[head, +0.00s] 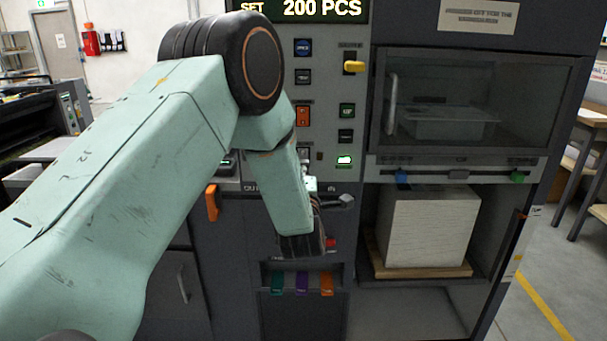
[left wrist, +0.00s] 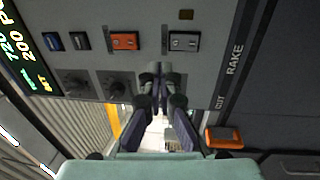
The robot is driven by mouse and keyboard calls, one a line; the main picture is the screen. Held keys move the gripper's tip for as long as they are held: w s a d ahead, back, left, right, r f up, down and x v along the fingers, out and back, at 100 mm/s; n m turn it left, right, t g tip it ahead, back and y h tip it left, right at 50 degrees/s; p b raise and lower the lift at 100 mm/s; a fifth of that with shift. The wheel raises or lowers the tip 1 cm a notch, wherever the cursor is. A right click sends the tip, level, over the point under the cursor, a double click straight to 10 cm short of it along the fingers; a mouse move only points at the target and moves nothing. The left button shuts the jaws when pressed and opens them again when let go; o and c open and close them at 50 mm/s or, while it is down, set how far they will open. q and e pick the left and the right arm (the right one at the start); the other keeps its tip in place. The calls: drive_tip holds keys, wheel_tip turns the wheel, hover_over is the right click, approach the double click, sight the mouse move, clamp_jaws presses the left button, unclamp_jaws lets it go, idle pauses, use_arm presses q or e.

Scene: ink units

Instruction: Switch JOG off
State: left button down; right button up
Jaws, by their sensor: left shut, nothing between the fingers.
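My left gripper (left wrist: 158,72) is shut and empty, its tips close to the control panel in the left wrist view. They are below and left of a grey rocker switch (left wrist: 184,41) and below and right of an orange rocker (left wrist: 125,41). I cannot tell if the tips touch the panel. In the head view the orange rocker (head: 303,115) is above the grey rocker (head: 304,154), and my arm partly hides the lower panel. No JOG label is readable, so I cannot tell which switch is JOG. My right gripper is not in view.
Dark knobs (left wrist: 115,86) and a blue button (left wrist: 52,41) are nearby. An orange handle (head: 212,203) sticks out at lower left. A paper stack (head: 428,226) stands in the right bay.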

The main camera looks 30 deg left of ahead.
use_arm(q)
drive_tip(key=s+d+f+m+g+h, duration=0.45)
drive_tip(key=s+f+m, duration=0.4)
drive_tip(key=f, duration=0.25)
drive_tip(key=s+d+f+m+g+h, duration=0.3)
drive_tip(key=s+d+f+m, duration=0.35)
drive_tip(key=f+m, duration=0.35)
drive_tip(key=s+d+f+m+g, duration=0.1)
drive_tip(key=s+f+g, duration=0.2)
drive_tip(key=s, duration=0.6)
drive_tip(key=s+d+f+m+g+h, duration=0.1)
drive_tip(key=s+f, duration=0.4)
drive_tip(key=s, duration=0.5)
drive_tip(key=s+d+f+m+g+h, duration=0.1)
drive_tip(key=s+f+g, duration=0.4)
drive_tip(key=s, duration=0.5)
drive_tip(key=shift+s+d+m, duration=0.25)
drive_tip(key=shift+d+m, duration=0.25)
drive_tip(key=shift+m, duration=0.65)
drive_tip(key=c, duration=2.1)
unclamp_jaws()
drive_tip(key=shift+h, duration=0.25)
